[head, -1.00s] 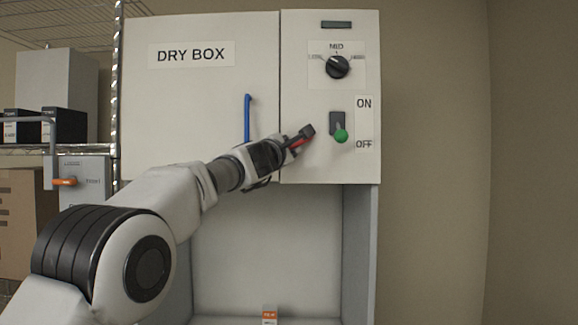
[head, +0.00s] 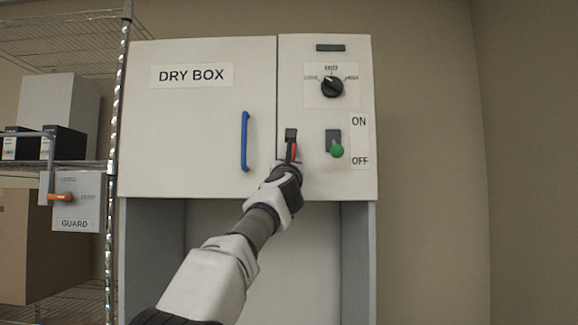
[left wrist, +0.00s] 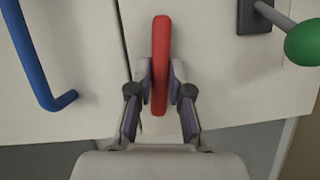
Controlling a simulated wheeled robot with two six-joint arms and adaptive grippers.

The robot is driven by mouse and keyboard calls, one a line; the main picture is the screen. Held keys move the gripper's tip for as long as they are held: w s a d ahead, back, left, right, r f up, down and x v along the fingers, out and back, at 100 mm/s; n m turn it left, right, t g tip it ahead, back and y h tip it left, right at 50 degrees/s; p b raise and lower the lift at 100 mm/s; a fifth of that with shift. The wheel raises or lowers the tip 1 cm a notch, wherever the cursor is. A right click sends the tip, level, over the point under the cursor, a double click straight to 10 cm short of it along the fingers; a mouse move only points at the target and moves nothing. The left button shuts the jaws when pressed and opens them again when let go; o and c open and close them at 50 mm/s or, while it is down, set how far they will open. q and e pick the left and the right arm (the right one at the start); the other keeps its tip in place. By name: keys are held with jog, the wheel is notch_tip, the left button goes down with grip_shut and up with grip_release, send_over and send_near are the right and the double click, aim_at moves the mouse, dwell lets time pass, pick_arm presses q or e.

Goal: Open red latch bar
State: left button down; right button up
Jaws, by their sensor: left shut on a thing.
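The red latch bar (head: 295,152) is on the front of the dry box, just right of the door seam. It stands nearly upright in the picture and is partly covered by my gripper. In the left wrist view the red bar (left wrist: 161,35) runs lengthwise between the fingers. My left gripper (head: 291,160) is shut on the bar, with a finger on each side of it, as the left wrist view (left wrist: 161,80) also shows. My right gripper is not in view.
The blue door handle (head: 245,141) is left of the bar. The green-knobbed switch (head: 336,150) is close on the right, below a black dial (head: 332,87). A wire shelf (head: 113,150) with a guard box (head: 77,205) stands at the left. The right wall is bare.

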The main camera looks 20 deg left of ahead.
pick_arm(q)
jog(key=shift+r+n+y, duration=0.2)
jog(key=shift+n+y, duration=0.6)
jog(key=shift+n, duration=0.5)
jog(key=shift+d+n+p, duration=0.1)
jog(key=shift+n+p, duration=0.2)
jog(key=c, duration=1.1)
grip_release()
jog(key=shift+f, duration=0.1)
jog(key=shift+f, duration=0.1)
